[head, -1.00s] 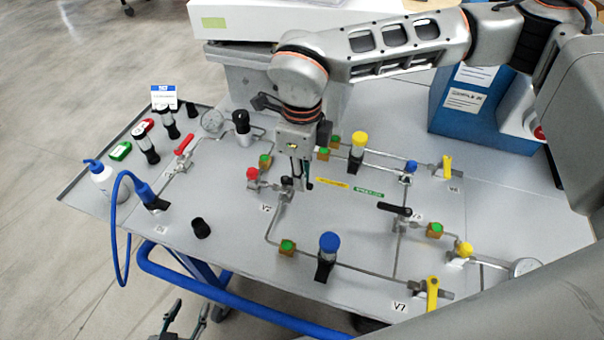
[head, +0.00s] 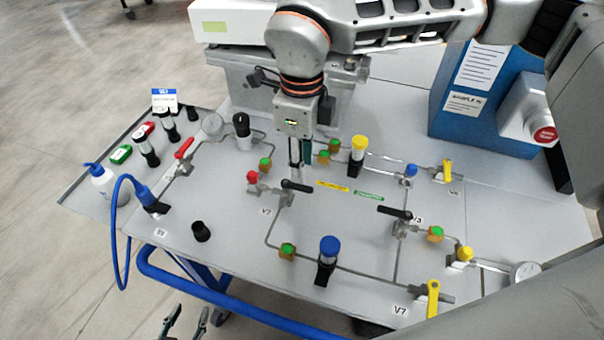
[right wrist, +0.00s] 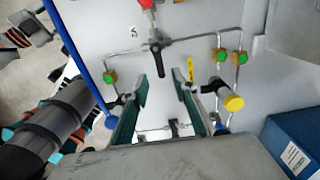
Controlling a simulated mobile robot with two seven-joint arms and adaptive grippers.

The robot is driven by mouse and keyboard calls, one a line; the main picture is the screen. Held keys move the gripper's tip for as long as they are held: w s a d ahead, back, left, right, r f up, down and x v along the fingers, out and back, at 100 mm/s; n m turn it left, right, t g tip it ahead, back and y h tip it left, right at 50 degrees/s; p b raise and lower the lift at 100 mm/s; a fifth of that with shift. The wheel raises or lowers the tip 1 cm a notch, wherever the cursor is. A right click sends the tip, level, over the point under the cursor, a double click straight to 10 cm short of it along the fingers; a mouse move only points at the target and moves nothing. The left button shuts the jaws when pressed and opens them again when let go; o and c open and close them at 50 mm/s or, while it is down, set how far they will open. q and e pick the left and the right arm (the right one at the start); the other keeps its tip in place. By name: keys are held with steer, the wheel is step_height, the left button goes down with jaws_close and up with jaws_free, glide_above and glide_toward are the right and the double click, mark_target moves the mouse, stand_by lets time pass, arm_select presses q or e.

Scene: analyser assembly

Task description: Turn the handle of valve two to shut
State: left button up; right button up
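Valve two (head: 287,198), by the label V2 (head: 266,211), has a black lever handle (head: 297,187). In the head view the handle points right, across the pipe run through the valve. The handle (right wrist: 157,62) shows in the right wrist view, ahead of the fingers and crosswise to the long pipe. My right gripper (head: 300,165) points down just behind the handle in the head view. Its green-padded fingers (right wrist: 160,95) are wide apart with nothing between them. My left gripper (head: 186,322) is open and empty at the bottom edge, in front of the panel.
A red knob (head: 252,176) is left of valve two. A yellow-topped part (head: 358,152) and a blue-topped part (head: 328,256) stand nearby. Another black lever (head: 395,211) is at V3. A blue hose (head: 115,235) loops at the left edge.

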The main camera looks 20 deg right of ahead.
mark_target(302, 187)
step_height(302, 187, up, 6)
steer(key=shift+r, duration=0.2)
stand_by(0.5)
